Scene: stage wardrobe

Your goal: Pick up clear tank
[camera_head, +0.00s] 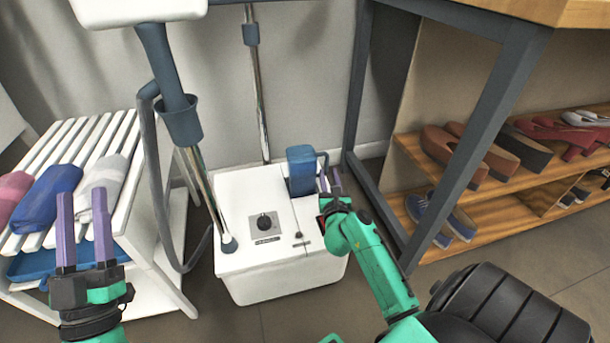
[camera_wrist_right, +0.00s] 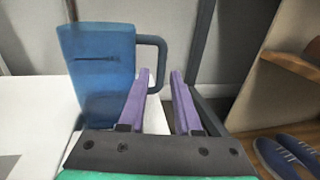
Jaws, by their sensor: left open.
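The clear tank (camera_head: 301,171) is a blue see-through container standing upright on the back right of the white steamer base (camera_head: 245,275). In the right wrist view the tank (camera_wrist_right: 98,75) fills the left part, with its loop handle (camera_wrist_right: 161,62) on its right side. My right gripper (camera_head: 328,181) is just right of the tank at the handle. Its purple fingers (camera_wrist_right: 160,86) are apart, with the lower handle between or just beyond them; I cannot tell whether they touch it. My left gripper (camera_head: 83,222) is open and empty, in front of the slatted rack.
A steamer pole (camera_head: 187,125) and grey hose rise from the base's left. The white rack (camera_head: 125,150) holds rolled towels (camera_head: 50,198). A dark table leg (camera_head: 470,150) and a wooden shoe shelf (camera_head: 500,200) stand right. Floor is free in front of the base.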

